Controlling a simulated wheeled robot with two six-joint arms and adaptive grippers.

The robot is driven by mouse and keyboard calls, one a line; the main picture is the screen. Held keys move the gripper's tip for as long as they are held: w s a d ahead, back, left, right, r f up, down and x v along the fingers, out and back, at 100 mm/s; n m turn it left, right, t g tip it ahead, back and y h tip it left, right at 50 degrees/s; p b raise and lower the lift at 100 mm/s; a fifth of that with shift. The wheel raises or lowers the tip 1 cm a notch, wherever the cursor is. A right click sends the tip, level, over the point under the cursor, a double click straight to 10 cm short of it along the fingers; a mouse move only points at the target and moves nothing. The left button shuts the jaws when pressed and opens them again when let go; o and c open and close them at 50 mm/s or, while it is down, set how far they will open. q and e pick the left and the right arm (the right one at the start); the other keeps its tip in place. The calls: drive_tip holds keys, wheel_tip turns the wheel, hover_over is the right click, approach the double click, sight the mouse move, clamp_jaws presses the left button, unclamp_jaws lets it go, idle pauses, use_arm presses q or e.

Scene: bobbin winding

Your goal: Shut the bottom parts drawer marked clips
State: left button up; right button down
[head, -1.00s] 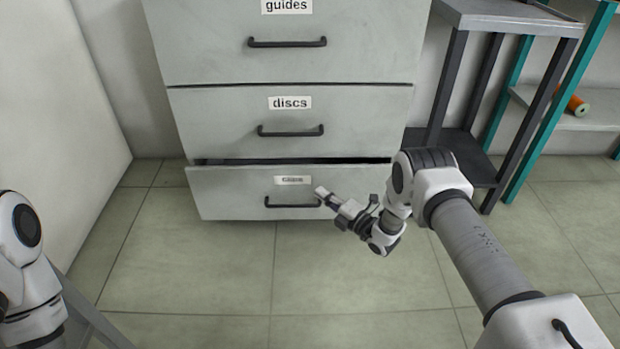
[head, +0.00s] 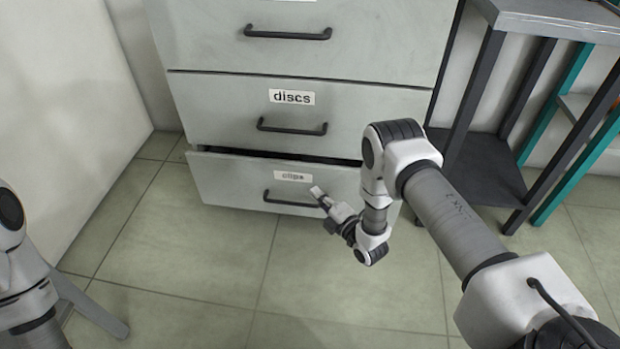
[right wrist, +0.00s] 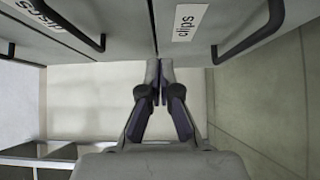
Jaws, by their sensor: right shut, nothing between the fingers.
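The bottom drawer marked clips (head: 235,184) stands slightly open, with a dark gap along its top edge under the discs drawer. Its black bar handle (head: 290,203) is on the front, below the label. The drawer front also shows at the upper right of the right wrist view (right wrist: 232,18). My right gripper (head: 318,192) is shut and empty, in front of the drawer near the right end of the handle. I cannot tell whether it touches the front. In the right wrist view its fingertips (right wrist: 160,65) are together. Of my left arm only links show; its gripper is out of view.
The discs drawer (head: 225,110) above looks closed. A dark-legged stand (head: 490,165) and a teal-framed shelf (head: 560,165) are at the right. A pale wall or panel (head: 75,90) is at the left. The tiled floor (head: 190,250) before the drawers is clear.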

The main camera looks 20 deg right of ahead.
sight(303, 168)
drive_tip(key=w+b, duration=0.1)
drive_tip(key=w, duration=0.1)
drive_tip(key=w+b, duration=0.1)
drive_tip(key=w, duration=0.2)
drive_tip(key=w+b, duration=0.1)
drive_tip(key=w, duration=0.1)
drive_tip(key=shift+w+d+f+b, duration=0.2)
drive_tip(key=shift+d+b, duration=0.15)
drive_tip(key=shift+w+d+r, duration=0.15)
drive_tip(key=shift+w, duration=0.1)
